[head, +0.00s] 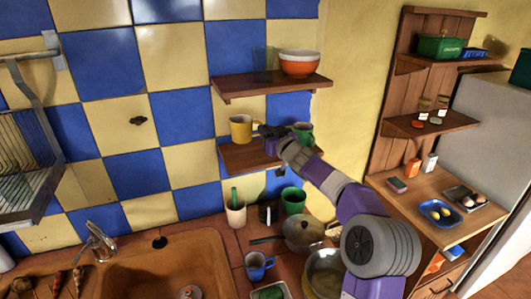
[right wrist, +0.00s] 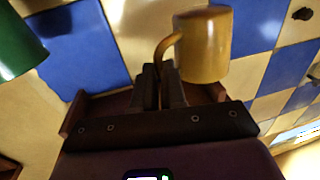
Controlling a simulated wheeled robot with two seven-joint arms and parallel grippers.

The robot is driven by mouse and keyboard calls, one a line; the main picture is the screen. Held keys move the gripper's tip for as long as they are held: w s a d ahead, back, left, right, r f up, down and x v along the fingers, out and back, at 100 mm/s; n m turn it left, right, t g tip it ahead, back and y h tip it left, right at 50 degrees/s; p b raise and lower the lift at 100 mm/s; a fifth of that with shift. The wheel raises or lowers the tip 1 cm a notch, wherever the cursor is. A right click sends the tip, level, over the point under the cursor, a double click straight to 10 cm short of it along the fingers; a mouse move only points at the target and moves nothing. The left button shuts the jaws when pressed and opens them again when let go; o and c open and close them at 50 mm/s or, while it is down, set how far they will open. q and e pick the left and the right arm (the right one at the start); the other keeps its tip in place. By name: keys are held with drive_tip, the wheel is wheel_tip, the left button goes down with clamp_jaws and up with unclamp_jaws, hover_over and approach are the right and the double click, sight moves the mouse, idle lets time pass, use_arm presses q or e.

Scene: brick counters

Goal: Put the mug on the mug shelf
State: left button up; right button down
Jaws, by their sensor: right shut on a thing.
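The yellow mug (head: 241,128) is upright at the left part of the lower wall shelf (head: 243,158). I cannot tell whether its base touches the board. My right gripper (head: 263,131) is at the mug's right side, shut on its handle. In the right wrist view the fingers (right wrist: 160,86) close on the handle of the yellow mug (right wrist: 205,45). A green mug (head: 304,128) is at the right part of the same shelf, partly behind my arm; it also shows in the right wrist view (right wrist: 16,45). My left gripper is not in view.
An upper shelf (head: 270,86) holds an orange and white bowl (head: 299,64) and a clear glass. Below, the counter holds a blue mug (head: 256,267), a lidded pot (head: 304,232), cups and a sink (head: 165,280). A wooden shelf unit stands at the right.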

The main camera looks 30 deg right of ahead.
drive_tip(key=f, duration=0.2)
drive_tip(key=f+b, duration=0.1)
drive_tip(key=shift+w+f, duration=0.15)
drive_tip(key=shift+w, duration=0.1)
wheel_tip(320, 180, down, 3)
drive_tip(key=shift+s+b, duration=0.15)
drive_tip(key=shift+b, duration=0.9)
drive_tip(key=shift+f, duration=0.25)
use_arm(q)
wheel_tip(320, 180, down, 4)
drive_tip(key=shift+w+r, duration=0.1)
use_arm(e)
drive_tip(key=shift+r, duration=0.1)
drive_tip(key=c, duration=1.2)
unclamp_jaws()
